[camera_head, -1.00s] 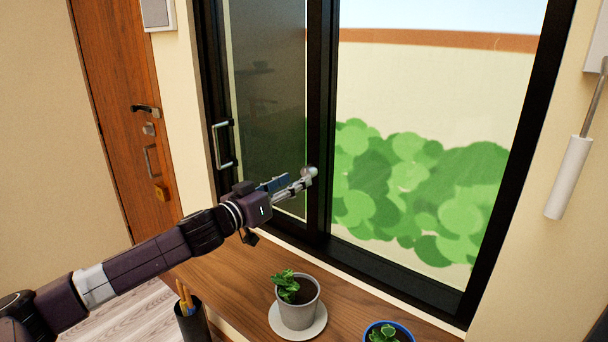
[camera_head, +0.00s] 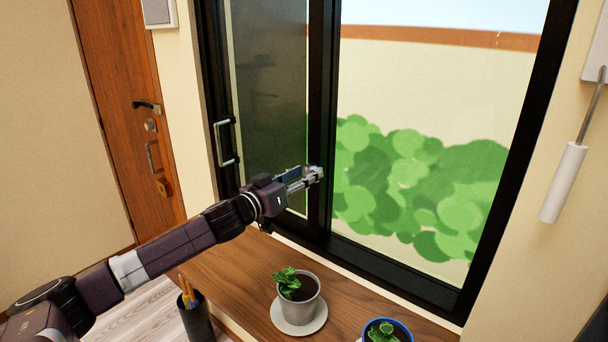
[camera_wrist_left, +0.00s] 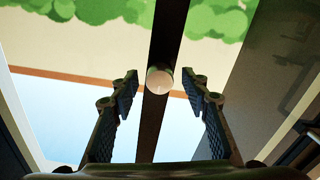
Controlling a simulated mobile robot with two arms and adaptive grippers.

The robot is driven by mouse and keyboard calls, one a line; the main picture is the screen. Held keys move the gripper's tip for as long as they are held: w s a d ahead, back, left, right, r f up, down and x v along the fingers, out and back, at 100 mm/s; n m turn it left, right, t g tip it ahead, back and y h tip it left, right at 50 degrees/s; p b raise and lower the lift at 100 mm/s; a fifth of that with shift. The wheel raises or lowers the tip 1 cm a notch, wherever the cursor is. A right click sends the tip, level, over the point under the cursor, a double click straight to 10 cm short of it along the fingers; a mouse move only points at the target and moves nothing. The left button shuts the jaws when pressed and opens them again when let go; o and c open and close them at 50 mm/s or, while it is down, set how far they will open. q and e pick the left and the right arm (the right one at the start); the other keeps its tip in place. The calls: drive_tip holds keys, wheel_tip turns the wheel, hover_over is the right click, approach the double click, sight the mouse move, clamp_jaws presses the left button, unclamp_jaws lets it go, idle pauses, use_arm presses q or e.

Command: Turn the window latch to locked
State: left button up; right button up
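The window latch shows in the left wrist view as a round, pale knob (camera_wrist_left: 159,79) on the dark upright bar (camera_wrist_left: 168,40) of the window. My left gripper (camera_wrist_left: 160,88) is open there, one finger on each side of the knob, with gaps on both sides. In the head view my left gripper (camera_head: 314,174) reaches the black middle bar (camera_head: 321,100) of the window. Its fingertips cover most or all of the latch there, so its turned position cannot be told. My right gripper is not in view.
A wooden sill (camera_head: 238,280) below holds a grey potted plant (camera_head: 300,309) and a blue pot (camera_head: 391,329). A dark pen cup (camera_head: 194,318) stands left. A silver handle (camera_head: 224,143) is on the left pane. A white-gripped rod (camera_head: 563,183) hangs right.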

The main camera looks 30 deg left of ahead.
use_arm(q)
drive_tip(key=c, duration=1.1)
drive_tip(key=shift+o, duration=0.2)
drive_tip(key=m+p, duration=0.1)
drive_tip(key=m, duration=0.2)
drive_tip(key=shift+m, duration=0.4)
drive_tip(key=m, duration=0.4)
drive_tip(key=shift+m+p, duration=0.3)
drive_tip(key=shift+p, duration=0.05)
drive_tip(key=m, duration=0.5)
drive_tip(key=shift+m+p, duration=0.3)
drive_tip(key=shift+m, duration=1.9)
